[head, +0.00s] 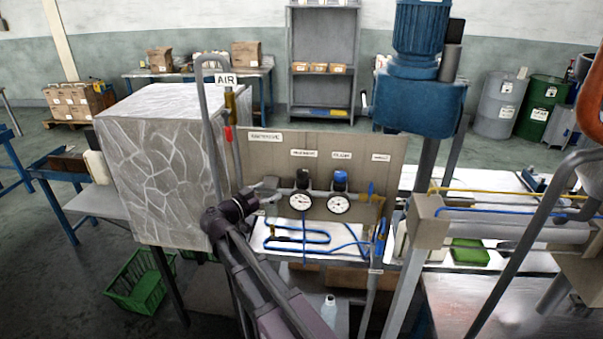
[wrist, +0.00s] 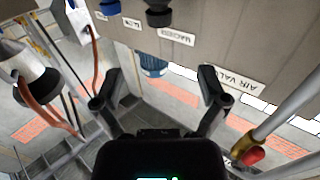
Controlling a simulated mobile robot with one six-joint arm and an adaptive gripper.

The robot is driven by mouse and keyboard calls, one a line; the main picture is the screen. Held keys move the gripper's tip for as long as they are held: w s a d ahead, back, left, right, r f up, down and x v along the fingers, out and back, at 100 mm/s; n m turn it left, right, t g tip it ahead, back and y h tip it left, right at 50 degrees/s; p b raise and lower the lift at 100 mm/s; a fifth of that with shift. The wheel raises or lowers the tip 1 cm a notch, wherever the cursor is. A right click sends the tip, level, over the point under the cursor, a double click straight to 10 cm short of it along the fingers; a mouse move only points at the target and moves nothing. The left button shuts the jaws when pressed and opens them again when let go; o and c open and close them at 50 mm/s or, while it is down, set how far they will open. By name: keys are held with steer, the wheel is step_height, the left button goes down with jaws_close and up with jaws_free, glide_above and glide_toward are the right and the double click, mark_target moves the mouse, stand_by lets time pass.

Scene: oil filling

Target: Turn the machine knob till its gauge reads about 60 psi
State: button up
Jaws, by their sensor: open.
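The machine regulator has a black knob (head: 304,179) above a round white gauge (head: 300,201), on the grey-brown panel (head: 262,160). The gauge needle is too small to read. The black knob also shows at the top of the wrist view (wrist: 158,13), above the label "MACHINE" (wrist: 176,36). My gripper (head: 272,186) is just left of the machine gauge in the head view. In the wrist view my gripper (wrist: 158,88) has its two fingers wide apart with nothing between them. The black knob lies beyond the fingertips, not touched.
A second regulator with a blue knob (head: 340,178) and gauge (head: 339,204) stands right beside the machine one. An air valve with a red handle (head: 228,134) is on a pipe at left. Blue hoses (head: 300,236) run below the gauges. A large grey block (head: 160,165) stands left.

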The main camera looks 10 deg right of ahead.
mark_target(298, 175)
steer(key=shift+d, duration=0.1)
steer(key=x, duration=1.3)
steer(key=shift+w+d+f, duration=0.1)
steer(key=shift+w+d, duration=0.1)
steer(key=shift+d, duration=0.15)
steer(key=c, duration=1.2)
